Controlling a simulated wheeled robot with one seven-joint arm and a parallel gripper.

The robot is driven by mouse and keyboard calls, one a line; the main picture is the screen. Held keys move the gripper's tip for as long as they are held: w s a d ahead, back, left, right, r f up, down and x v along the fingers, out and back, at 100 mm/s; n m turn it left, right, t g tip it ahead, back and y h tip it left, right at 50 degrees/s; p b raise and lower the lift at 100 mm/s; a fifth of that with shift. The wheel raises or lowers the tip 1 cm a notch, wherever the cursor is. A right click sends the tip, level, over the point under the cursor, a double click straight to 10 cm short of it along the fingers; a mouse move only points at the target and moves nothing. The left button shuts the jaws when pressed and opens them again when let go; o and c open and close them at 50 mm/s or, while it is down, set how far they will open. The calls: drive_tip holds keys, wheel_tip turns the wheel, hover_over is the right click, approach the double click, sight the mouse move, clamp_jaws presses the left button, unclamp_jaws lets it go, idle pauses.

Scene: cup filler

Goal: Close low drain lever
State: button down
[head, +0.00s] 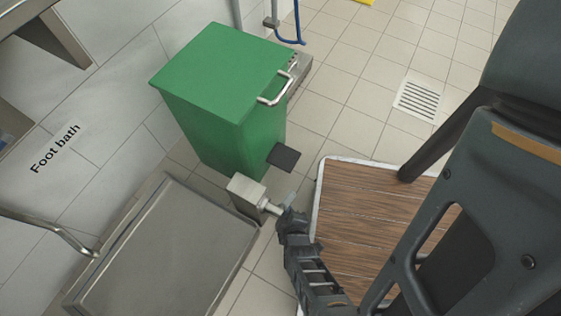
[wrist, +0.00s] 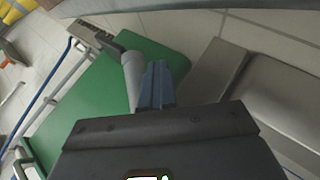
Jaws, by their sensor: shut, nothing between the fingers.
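The foot bath (head: 180,250) is a grey metal basin at lower left in the head view, and part of it shows at right in the wrist view (wrist: 285,95). A pale drain block (head: 246,189) with a short round stub (head: 269,208) stands at its right corner. My gripper (head: 287,208) is at the end of this stub. In the wrist view its bluish fingers (wrist: 158,85) are together with nothing between them, close beside a light grey cylinder (wrist: 132,78). I cannot make out the low drain lever clearly, nor tell whether the fingers touch it.
A green bin (head: 215,95) with a metal handle (head: 276,90) and dark pedal (head: 284,158) stands just behind the drain block. A wood-slat mat (head: 360,215) lies to the right. Tiled floor with a grate (head: 417,100) is clear beyond.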

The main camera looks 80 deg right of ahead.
sight(292, 198)
drive_tip(key=shift+s+d+r+h, duration=0.2)
drive_tip(key=shift+d+r+h, duration=0.2)
drive_tip(key=shift+d+r, duration=0.25)
drive_tip(key=shift+s+d+r+h, duration=0.2)
drive_tip(key=shift+d+r+h, duration=0.25)
drive_tip(key=shift+d, duration=0.2)
drive_tip(key=shift+r, duration=0.15)
